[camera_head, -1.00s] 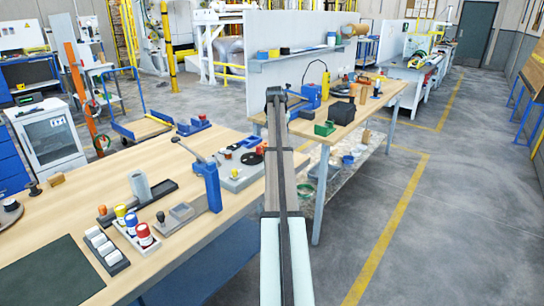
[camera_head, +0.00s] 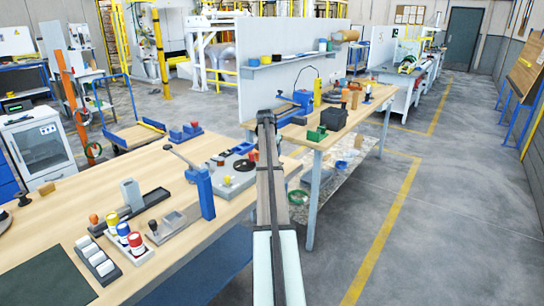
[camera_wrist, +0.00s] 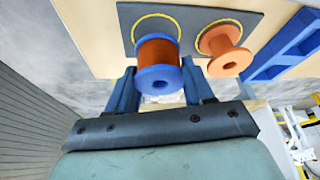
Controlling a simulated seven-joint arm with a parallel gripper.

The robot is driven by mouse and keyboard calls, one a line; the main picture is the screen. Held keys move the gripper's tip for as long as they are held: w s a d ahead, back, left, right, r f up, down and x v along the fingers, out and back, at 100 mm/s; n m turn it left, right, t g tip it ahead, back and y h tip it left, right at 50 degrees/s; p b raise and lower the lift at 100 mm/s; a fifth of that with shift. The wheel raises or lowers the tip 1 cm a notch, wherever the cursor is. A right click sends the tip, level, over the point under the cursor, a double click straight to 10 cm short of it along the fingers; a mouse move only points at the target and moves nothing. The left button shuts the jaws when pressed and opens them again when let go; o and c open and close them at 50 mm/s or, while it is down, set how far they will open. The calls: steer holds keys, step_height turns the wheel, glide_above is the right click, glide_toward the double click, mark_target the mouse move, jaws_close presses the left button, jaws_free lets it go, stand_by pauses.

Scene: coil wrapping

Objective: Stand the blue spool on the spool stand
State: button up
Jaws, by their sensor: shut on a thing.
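In the wrist view, the blue spool (camera_wrist: 159,79) with copper-coloured winding sits between the two blue fingers of my gripper (camera_wrist: 158,88). My gripper is shut on it. I cannot tell for sure which thing is the spool stand. In the head view the spool and fingers cannot be made out.
An orange spool (camera_wrist: 222,47) stands at the right ring, close to the blue one. A blue frame (camera_wrist: 285,48) lies right of the plate.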

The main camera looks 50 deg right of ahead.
steer(key=shift+f, duration=1.05)
steer(key=o, duration=1)
steer(key=shift+f, duration=0.1)
steer(key=v, duration=1.2)
